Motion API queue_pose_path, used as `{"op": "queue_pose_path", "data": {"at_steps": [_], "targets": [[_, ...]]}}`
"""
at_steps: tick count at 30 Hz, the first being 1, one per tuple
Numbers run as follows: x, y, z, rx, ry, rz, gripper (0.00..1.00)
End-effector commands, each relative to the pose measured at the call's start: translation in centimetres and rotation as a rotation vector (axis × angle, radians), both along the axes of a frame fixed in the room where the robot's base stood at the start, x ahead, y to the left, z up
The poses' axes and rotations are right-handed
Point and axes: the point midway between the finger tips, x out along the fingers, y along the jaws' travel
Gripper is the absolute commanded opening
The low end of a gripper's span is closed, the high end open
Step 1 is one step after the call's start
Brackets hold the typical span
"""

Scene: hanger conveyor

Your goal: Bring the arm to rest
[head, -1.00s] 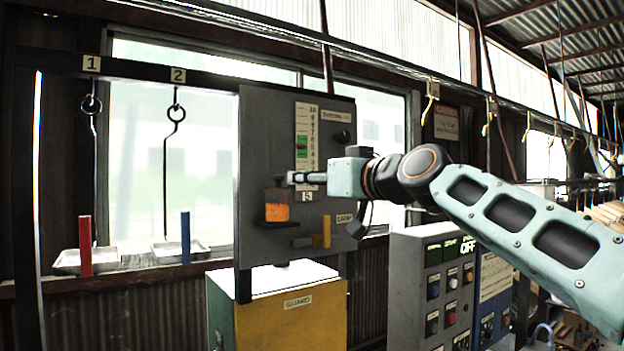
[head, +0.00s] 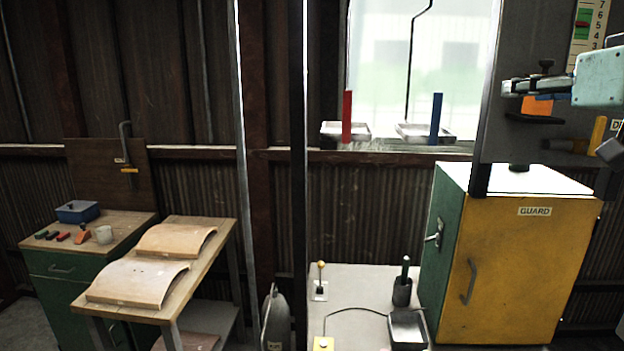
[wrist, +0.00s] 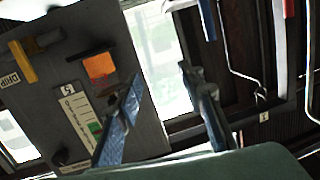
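My gripper (head: 512,86) is at the right of the head view, pointing left, in front of the grey panel (head: 492,130). Its fingers are apart with nothing between them, as the wrist view (wrist: 160,78) shows. The orange block (head: 537,104) sits on a dark ledge of the panel, partly covered by my fingers in the head view. Most of my arm is out of the head view.
A yellow guard cabinet (head: 530,265) stands below the panel. Trays with a red bar (head: 347,117) and a blue bar (head: 436,118) are by the window. A low bench (head: 365,280) and a wooden table (head: 195,285) with curved boards stand left. A dark post (head: 298,180) rises between.

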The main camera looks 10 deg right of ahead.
Motion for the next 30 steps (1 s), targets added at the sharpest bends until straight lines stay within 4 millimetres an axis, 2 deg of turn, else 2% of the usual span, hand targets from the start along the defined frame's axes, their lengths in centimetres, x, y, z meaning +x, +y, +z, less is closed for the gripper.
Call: {"op": "queue_pose_path", "data": {"at_steps": [1,3,5,6,8,9,11,12,15,18,21,24,30], "targets": [[0.3,3.5,-2.2,0.008,0.057,0.041,0.36],[0.4,7.9,-5.3,0.02,0.138,0.092,0.36],[0.1,11.5,-8.2,0.027,0.213,0.127,0.36],[-0.2,13.8,-10.4,0.031,0.269,0.147,0.36],[-0.8,16.9,-13.8,0.035,0.353,0.169,0.36],[-1.5,18.7,-16.1,0.035,0.412,0.179,0.36],[-2.7,21.3,-19.8,0.035,0.504,0.188,0.36],[-3.6,22.6,-22.3,0.034,0.566,0.187,0.36],[-6.2,25.2,-28.0,0.028,0.71,0.172,0.36],[-8.7,26.4,-32.4,0.02,0.827,0.146,0.36],[-10.5,26.9,-35.1,0.013,0.903,0.122,0.36],[-11.4,27.1,-36.5,0.009,0.94,0.108,0.36],[-11.5,27.1,-36.6,0.009,0.943,0.108,0.36]]}}
